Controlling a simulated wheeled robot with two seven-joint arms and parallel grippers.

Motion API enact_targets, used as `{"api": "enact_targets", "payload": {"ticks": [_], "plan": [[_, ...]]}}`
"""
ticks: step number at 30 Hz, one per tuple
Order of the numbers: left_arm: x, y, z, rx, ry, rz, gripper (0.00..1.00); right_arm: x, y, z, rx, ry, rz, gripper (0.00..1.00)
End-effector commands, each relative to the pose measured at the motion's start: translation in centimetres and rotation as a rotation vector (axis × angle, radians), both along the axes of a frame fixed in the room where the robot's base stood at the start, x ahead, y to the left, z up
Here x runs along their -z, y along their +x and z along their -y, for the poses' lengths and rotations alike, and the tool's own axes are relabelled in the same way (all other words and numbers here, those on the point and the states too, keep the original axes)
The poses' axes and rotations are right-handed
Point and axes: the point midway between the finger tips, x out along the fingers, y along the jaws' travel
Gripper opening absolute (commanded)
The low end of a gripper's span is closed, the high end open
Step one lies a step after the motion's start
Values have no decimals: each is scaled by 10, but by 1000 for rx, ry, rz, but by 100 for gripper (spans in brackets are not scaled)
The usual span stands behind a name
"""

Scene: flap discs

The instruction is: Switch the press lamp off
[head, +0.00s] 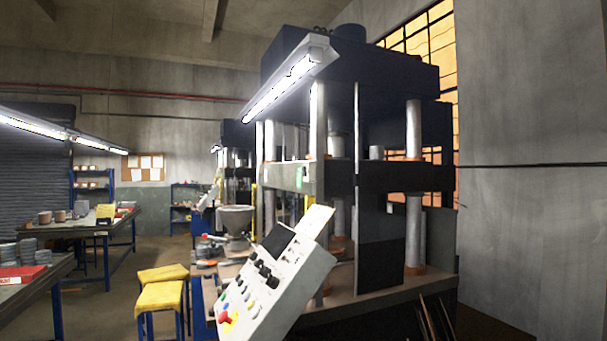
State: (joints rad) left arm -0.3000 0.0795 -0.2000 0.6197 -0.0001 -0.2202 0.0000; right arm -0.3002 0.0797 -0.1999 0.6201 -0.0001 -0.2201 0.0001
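The press lamp (285,86) is a long tube in a pale housing at the upper front of the large dark press (385,180). Its tube glows bright white. A tilted pale control panel (290,275) stands in front of the press, with dark knobs (266,275), several coloured buttons and a red button (225,317) near its lower left corner. The labels and the lamp's switch are too small to make out. Neither of my grippers shows in the head view.
Stools with yellow tops (160,297) stand left of the panel. A workbench (70,229) with stacked discs stands at the left. A side bench with a grey bowl (235,219) is behind the panel. Bare floor shows between the stools and left benches. A grey wall (530,160) closes the right.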

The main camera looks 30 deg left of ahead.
Motion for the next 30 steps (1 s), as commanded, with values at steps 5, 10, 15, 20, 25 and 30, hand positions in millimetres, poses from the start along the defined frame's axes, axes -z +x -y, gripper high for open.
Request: {"api": "enact_targets", "payload": {"ticks": [5, 10, 15, 20, 25, 30], "plan": [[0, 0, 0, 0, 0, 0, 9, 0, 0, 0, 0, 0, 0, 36], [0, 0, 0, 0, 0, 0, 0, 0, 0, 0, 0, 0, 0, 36], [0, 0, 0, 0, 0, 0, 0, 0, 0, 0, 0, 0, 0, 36], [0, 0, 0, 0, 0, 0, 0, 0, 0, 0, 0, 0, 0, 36], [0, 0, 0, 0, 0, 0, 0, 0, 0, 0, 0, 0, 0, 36], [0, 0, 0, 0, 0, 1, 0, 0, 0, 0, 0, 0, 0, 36]]}}
